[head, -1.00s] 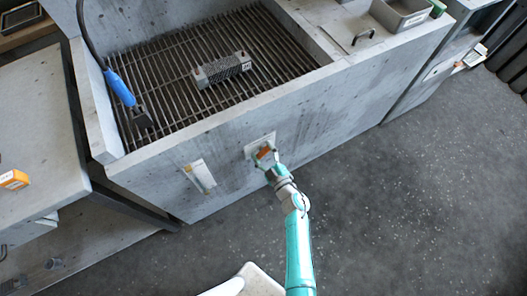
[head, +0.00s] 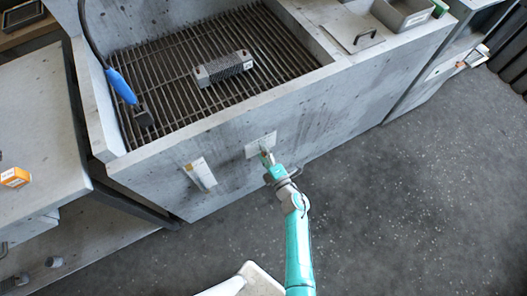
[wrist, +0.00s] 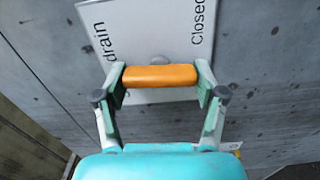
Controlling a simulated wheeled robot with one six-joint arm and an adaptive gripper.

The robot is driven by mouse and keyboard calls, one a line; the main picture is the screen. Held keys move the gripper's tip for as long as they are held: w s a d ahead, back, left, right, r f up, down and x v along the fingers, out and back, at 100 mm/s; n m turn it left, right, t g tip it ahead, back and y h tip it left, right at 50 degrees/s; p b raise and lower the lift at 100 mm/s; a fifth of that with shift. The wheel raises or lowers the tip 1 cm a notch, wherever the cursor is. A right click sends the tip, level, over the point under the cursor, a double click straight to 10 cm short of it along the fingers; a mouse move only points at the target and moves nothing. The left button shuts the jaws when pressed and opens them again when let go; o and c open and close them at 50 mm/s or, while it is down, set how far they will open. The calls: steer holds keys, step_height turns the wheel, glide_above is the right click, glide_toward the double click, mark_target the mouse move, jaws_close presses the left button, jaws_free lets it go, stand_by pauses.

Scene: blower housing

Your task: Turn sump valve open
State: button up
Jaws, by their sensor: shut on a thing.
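The sump valve's orange handle (wrist: 160,76) lies between the two fingertips of my gripper (head: 267,160) in the wrist view. The fingers press on its two ends, so my gripper is shut on it. Behind it is a pale label plate (wrist: 150,30) with "drain" on the left and "Closed" on the right, both running steeply up the picture. The plate (head: 260,144) also shows on the front wall of the grey basin in the head view. There the handle is mostly hidden by my gripper.
A second pale plate (head: 200,174) is on the wall to the left. Above, a dark grate (head: 180,75) carries a grey textured block (head: 222,68) and a blue-handled tool (head: 121,86). Open floor (head: 400,200) lies to the right.

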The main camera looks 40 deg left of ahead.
steer(key=shift+s+n, duration=0.1)
steer(key=shift+n, duration=0.5)
steer(key=o, duration=1.1)
steer(key=shift+o, duration=0.2)
steer(key=shift+d, duration=0.1)
steer(key=v, duration=1.1)
steer(key=shift+d, duration=0.4)
steer(key=shift+s, duration=0.15)
